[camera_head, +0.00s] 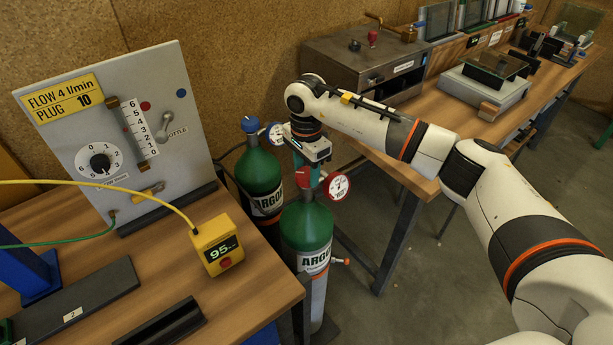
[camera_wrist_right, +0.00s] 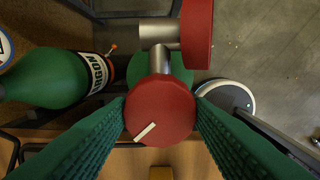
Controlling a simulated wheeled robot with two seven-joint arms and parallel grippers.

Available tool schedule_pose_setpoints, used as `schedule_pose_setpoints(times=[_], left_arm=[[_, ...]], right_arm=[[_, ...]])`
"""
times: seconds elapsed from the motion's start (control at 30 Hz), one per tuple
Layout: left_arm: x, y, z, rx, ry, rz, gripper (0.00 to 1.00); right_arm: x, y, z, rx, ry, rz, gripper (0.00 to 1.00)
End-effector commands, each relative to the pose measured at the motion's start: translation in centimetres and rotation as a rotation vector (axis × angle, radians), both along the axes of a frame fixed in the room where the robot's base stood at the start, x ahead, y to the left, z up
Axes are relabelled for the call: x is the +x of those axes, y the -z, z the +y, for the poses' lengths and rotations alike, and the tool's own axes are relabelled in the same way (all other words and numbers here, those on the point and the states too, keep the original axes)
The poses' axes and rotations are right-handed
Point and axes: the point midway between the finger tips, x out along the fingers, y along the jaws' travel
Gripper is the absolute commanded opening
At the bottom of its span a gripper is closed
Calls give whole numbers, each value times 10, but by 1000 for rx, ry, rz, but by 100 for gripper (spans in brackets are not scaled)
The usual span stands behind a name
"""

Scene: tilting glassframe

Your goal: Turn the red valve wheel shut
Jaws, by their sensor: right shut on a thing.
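The red valve wheel (camera_wrist_right: 160,112) fills the middle of the right wrist view, with a short white mark on its face. It sits on a metal stem above the front green argon bottle (camera_head: 306,228). My right gripper (camera_head: 307,181) points down at the top of that bottle. Its two green fingers close on the wheel from both sides in the right wrist view. In the head view the gripper mostly hides the wheel. My left gripper is not in view.
A red-rimmed gauge (camera_head: 338,187) sits close beside my right gripper. A second argon bottle (camera_head: 259,180) with a blue cap stands behind left. A flow panel (camera_head: 120,130) and yellow meter reading 95 (camera_head: 218,246) are on the left bench. A workbench (camera_head: 425,115) stands behind my right arm.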

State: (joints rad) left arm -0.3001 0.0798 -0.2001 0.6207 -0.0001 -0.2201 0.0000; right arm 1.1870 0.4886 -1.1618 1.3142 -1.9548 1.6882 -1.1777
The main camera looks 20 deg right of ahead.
Motion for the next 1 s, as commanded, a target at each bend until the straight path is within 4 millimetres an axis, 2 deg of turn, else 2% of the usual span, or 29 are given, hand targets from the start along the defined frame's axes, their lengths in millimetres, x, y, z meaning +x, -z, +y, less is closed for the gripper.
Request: schedule_pose_setpoints(times=[0.03, 0.4, 0.7, 1.0], left_arm=[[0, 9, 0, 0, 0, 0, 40], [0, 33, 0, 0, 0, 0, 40], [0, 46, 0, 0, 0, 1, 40], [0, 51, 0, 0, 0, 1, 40]], right_arm=[[1, 3, -1, -1, 46, -4, 24], [1, 2, -1, -1, 395, -4, 24], [1, 0, -1, 0, 627, -4, 24], [1, -1, -1, -1, 757, -3, 24]])
